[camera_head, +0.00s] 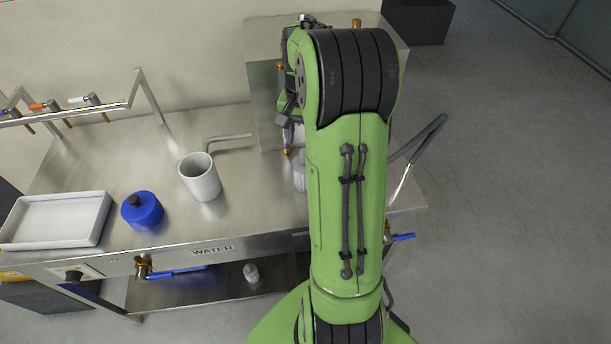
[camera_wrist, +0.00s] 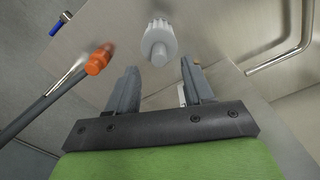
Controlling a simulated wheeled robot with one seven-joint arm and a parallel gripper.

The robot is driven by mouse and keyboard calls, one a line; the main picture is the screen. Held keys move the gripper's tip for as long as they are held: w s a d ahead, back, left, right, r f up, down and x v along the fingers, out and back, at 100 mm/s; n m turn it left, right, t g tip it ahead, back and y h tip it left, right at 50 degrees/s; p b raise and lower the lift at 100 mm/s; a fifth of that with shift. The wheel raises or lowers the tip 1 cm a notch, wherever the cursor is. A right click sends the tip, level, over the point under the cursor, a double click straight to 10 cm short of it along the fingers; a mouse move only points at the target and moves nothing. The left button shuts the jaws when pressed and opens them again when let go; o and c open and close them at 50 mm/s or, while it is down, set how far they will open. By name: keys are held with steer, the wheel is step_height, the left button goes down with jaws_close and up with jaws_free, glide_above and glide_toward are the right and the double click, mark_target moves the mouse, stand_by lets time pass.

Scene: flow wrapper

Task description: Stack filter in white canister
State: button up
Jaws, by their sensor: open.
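The white canister (camera_head: 203,184) stands upright on the steel counter, its top open. A pale ribbed filter (camera_head: 299,172) stands on the counter right of it, partly hidden by my arm. In the wrist view the filter (camera_wrist: 160,40) is just beyond my fingertips, roughly centred between them. My gripper (camera_wrist: 160,72) is open, with nothing between its fingers. In the head view my arm hides most of my gripper, so its exact height above the filter cannot be told.
A bent steel pipe (camera_head: 230,138) lies behind the canister. A blue round container (camera_head: 142,212) and a white tray (camera_head: 54,243) stand to the left. A steel box (camera_head: 262,88) rises behind my gripper. A small pale object (camera_head: 250,272) is on the lower shelf.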

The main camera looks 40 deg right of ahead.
mark_target(304, 168)
step_height(304, 168, down, 6)
steer(key=shift+d+f+b, duration=0.15)
steer(key=shift+b, duration=0.85)
jaws_close()
